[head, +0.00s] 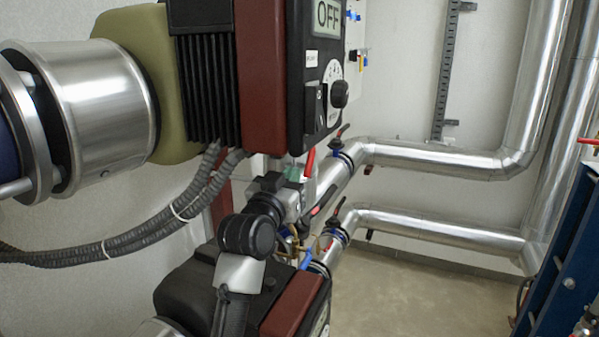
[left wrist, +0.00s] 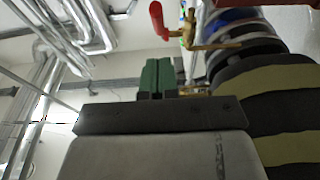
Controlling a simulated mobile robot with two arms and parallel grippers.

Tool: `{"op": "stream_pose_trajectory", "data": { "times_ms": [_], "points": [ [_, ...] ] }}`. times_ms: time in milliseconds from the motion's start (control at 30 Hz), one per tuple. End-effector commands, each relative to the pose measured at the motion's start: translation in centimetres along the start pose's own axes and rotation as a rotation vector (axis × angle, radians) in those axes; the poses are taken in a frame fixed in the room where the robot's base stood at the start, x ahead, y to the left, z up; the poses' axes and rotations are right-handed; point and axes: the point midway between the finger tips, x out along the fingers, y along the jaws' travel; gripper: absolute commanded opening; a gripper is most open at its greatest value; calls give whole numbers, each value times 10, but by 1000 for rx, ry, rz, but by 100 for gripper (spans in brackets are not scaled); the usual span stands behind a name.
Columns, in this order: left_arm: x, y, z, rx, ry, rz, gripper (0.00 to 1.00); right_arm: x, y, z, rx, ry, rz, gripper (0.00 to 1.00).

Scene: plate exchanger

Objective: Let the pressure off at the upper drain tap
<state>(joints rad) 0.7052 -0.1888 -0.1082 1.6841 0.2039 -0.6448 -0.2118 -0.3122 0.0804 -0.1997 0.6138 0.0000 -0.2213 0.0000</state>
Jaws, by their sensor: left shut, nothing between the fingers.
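A tap with a red lever (head: 309,162) shows in the head view just under the pump's control box. In the left wrist view a red lever (left wrist: 159,20) sits on a brass tap body (left wrist: 190,32) on the pipework, up and right of my fingers. My left gripper (head: 294,174) is just below and left of the red lever in the head view. Its green fingertips (left wrist: 157,73) are together with nothing between them, and they appear apart from the lever. My own gripper and arm hide part of the fittings behind. My right gripper is not in view.
The pump's control box (head: 308,75) reading OFF hangs directly above my left gripper. A lower pump (head: 187,283) stands beneath my arm. Brass and blue fittings (head: 292,243) crowd the space below the gripper. Two silver pipes run right; open floor (head: 400,295) lies below them.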

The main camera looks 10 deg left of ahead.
Motion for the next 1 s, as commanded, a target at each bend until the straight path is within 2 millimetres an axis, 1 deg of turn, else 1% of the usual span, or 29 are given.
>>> {"op": "stream_pose_trajectory", "data": {
  "times_ms": [33, 100, 200, 300, 433, 767, 867, 1000],
  "points": [
    [11, 0, -4, -1, -2, 1, 0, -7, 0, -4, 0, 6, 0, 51],
    [19, 0, 7, -1, -5, 0, 0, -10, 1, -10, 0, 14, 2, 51],
    [28, 0, 17, 0, -4, -1, 0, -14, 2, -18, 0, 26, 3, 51],
    [34, 0, 23, 0, -1, -1, 0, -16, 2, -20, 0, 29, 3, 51],
    [37, 0, 28, 0, 0, -1, 0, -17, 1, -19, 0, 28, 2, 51],
    [37, 0, 29, 1, 1, -2, 0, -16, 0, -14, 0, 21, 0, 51],
    [38, -1, 31, 1, 6, -2, 0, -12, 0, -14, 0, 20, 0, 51],
    [46, -4, 38, 2, 31, -1, 0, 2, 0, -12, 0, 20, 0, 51]
  ]
}}
